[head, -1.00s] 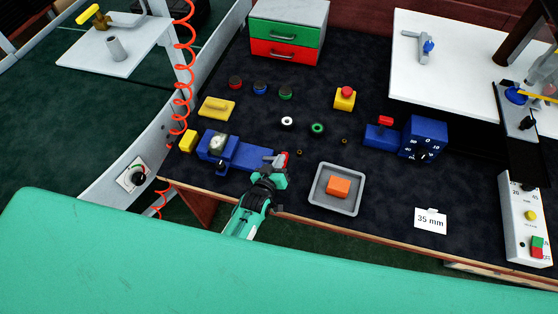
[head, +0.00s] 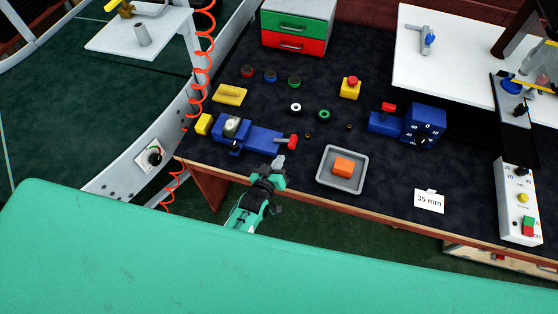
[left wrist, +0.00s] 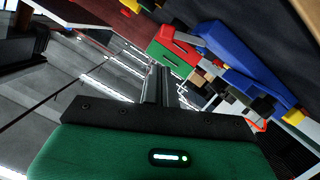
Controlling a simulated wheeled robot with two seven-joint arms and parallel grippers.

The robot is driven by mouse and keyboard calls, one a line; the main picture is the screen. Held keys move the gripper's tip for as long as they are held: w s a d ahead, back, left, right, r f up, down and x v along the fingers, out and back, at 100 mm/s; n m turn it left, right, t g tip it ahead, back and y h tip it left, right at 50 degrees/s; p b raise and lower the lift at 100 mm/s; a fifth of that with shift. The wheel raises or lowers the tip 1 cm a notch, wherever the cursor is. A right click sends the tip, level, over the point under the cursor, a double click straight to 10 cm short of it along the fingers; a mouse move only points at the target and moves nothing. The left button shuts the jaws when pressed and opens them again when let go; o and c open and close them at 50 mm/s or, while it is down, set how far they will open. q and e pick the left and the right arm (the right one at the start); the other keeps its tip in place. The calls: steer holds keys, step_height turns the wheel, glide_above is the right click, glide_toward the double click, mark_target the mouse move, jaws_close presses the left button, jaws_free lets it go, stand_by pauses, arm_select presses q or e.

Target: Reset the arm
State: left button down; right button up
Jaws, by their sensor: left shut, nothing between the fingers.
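My left gripper (head: 279,162) is shut and empty in the head view, at the near edge of the dark worktable. It is just below the red-handled end of the blue vise-like device (head: 262,138) and apart from it. In the left wrist view the closed fingers (left wrist: 160,84) point up the picture, with the blue device (left wrist: 240,58) at upper right. My right gripper is not in view.
A grey tray (head: 325,178) with an orange block (head: 343,167) lies right of the gripper. A second blue device (head: 421,126) and a "35 mm" card (head: 428,201) are further right. A drawer box (head: 298,25) stands at the back.

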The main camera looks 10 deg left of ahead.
arm_select(q)
steer(key=s+a+r+m+g+y, duration=0.15)
steer(key=s+a+r+g, duration=0.3)
steer(key=s, duration=0.45)
steer(key=s+a+r+m+g, duration=0.25)
steer(key=s+r, duration=0.25)
steer(key=s, duration=0.4)
steer(key=s+a+r+m+g+y, duration=0.1)
steer(key=s+a+r+g, duration=0.4)
steer(key=s, duration=0.4)
step_height(320, 180, down, 34)
steer(key=g+b, duration=0.1)
steer(key=b, duration=0.1)
steer(key=s+a+f+g+b, duration=0.1)
steer(key=s+a+f+b, duration=0.1)
steer(key=s+f, duration=1.7)
step_height(320, 180, down, 2)
steer(key=shift+s+a+f, duration=0.1)
steer(key=shift+s+a, duration=0.2)
steer(key=shift+a, duration=0.2)
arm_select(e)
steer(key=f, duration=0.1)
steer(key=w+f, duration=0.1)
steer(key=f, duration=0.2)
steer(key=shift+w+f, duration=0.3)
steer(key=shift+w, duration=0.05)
arm_select(q)
steer(key=shift+y, duration=0.25)
